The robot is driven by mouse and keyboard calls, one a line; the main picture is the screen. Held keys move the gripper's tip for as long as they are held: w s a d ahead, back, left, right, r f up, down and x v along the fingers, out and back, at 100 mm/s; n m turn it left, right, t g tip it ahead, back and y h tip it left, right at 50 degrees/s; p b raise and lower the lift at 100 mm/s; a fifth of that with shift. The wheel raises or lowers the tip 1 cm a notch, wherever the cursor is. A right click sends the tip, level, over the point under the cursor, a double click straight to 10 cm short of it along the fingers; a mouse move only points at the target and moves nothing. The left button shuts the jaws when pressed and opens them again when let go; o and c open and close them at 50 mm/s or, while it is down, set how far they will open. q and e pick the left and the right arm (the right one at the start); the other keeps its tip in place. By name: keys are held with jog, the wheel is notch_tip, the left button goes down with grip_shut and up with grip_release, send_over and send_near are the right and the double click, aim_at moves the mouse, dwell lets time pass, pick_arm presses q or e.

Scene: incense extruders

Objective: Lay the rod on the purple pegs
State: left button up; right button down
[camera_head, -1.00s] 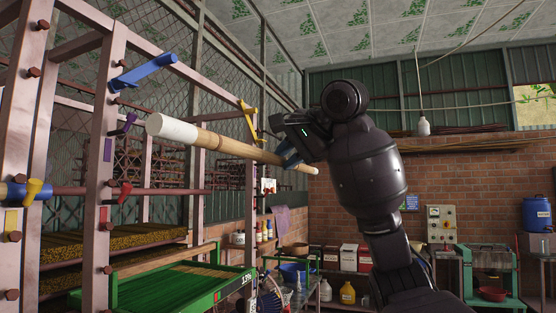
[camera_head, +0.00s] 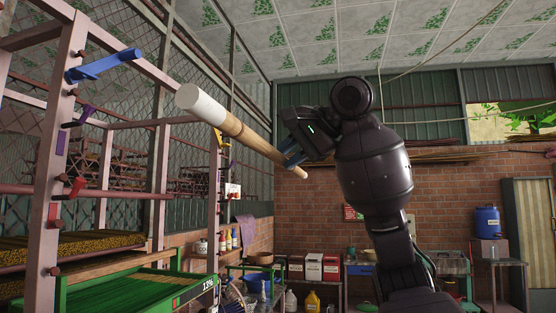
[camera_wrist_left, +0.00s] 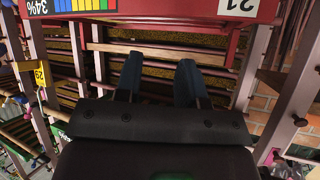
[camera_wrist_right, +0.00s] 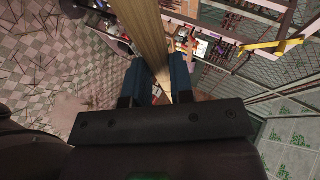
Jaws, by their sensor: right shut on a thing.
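The rod (camera_head: 232,127) is a tan pole with a thick white end toward the camera. My right gripper (camera_head: 291,153) is shut on it near its far end and holds it tilted in the air, right of the rack. The rod also shows between the fingers in the right wrist view (camera_wrist_right: 151,35). A purple peg (camera_head: 82,117) juts from the near rack post, below a blue peg (camera_head: 104,66) and above a red one (camera_head: 76,187). The rod is apart from these pegs. A second purple peg is not clear. My left gripper (camera_wrist_left: 158,80) is open and empty, facing rack shelves.
The pink rack post (camera_head: 50,170) and its crossbars fill the left. A green tray (camera_head: 150,287) sits low in the rack. Yellow pegs (camera_head: 219,137) are on a farther post. Open air lies between the rod and the near post.

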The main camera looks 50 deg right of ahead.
jog(key=s, duration=0.1)
jog(key=s+d+b, duration=0.1)
jog(key=s, duration=0.2)
jog(key=shift+d+b, duration=0.35)
jog(key=shift+b, duration=0.05)
